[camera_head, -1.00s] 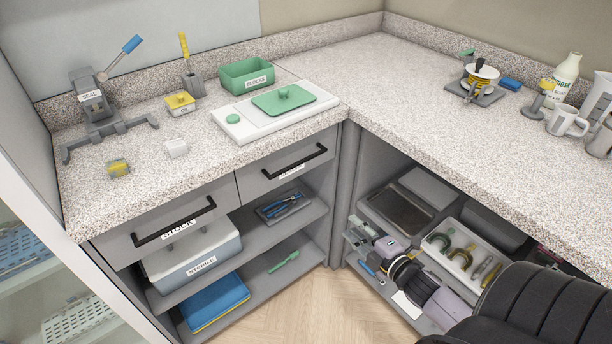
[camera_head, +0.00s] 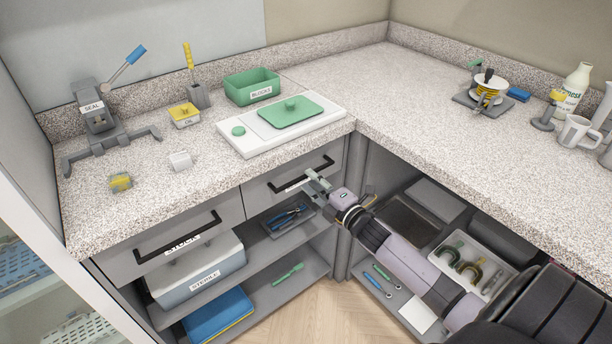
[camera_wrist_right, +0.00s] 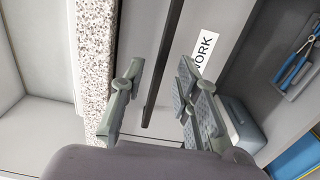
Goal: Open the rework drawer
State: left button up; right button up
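The rework drawer (camera_head: 258,199) is the right-hand of two grey drawers under the left counter, and its front looks shut. Its black bar handle (camera_head: 326,163) runs across the front; the label, partly cut to "WORK" (camera_wrist_right: 204,48), shows beside the handle in the wrist view. My right gripper (camera_head: 309,182) is at this drawer front, its fingers over the handle's area. In the wrist view the right gripper (camera_wrist_right: 160,78) is open, with the handle (camera_wrist_right: 163,62) lying between the fingers and no finger visibly touching it. My left gripper is not in view.
The stock drawer (camera_head: 215,240) is to the left, shut, with a similar handle. The speckled counter edge (camera_head: 200,204) overhangs just above the drawers. Below are shelves with a sterile box (camera_head: 198,281) and a tray with blue pliers (camera_head: 288,219).

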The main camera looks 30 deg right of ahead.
aim_at(306, 177)
jog(key=shift+w+a, duration=0.15)
jog(key=shift+w, duration=1.5)
jog(key=shift+c, duration=0.5)
grip_shut()
